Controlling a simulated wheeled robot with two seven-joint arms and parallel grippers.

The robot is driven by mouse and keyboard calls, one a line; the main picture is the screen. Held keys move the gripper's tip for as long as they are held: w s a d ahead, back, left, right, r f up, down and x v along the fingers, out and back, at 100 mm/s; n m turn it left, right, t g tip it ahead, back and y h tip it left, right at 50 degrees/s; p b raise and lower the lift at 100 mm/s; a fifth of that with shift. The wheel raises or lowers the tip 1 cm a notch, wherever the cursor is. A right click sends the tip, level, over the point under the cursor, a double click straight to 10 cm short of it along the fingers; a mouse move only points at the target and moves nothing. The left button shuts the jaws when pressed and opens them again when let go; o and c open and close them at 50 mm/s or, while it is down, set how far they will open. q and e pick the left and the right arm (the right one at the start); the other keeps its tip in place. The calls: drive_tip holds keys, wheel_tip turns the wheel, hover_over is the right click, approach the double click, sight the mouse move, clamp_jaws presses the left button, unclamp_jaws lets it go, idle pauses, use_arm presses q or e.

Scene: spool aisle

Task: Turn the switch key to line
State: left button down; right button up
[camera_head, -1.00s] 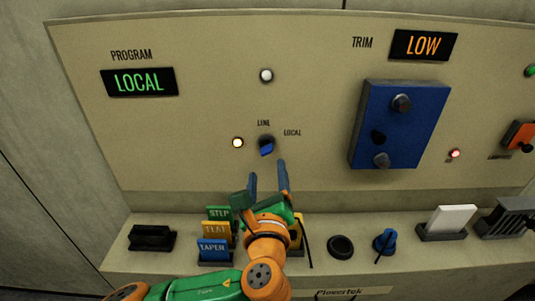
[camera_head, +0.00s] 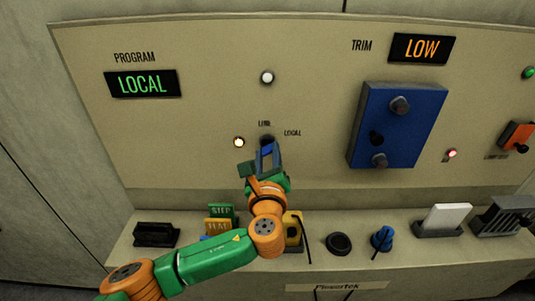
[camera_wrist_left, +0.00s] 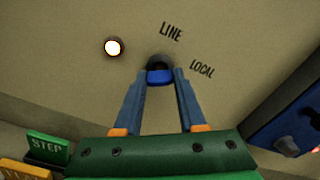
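The switch key (camera_head: 267,149) is a blue handle in a dark round lock on the beige panel. The words LINE and LOCAL stand above and to the right of the lock. The PROGRAM display (camera_head: 142,83) reads LOCAL in green. My left gripper (camera_head: 267,158) is at the key, one blue finger on each side. In the left wrist view the key (camera_wrist_left: 160,77) fills the gap between the fingertips, which look closed on its sides. My right gripper is in neither view.
A lit white lamp (camera_head: 239,142) is left of the lock, and a blue TRIM box (camera_head: 398,124) stands out to the right. Below, the ledge holds STEP (camera_head: 221,210) and other tags, a black ring (camera_head: 339,243) and a blue knob (camera_head: 382,239).

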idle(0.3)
use_arm(q)
drive_tip(key=shift+f+n+b, duration=0.1)
drive_tip(key=shift+n+b, duration=2.65)
drive_tip(key=shift+n, duration=3.35)
drive_tip(key=shift+c, duration=2.4)
unclamp_jaws()
drive_tip(key=shift+s, duration=0.1)
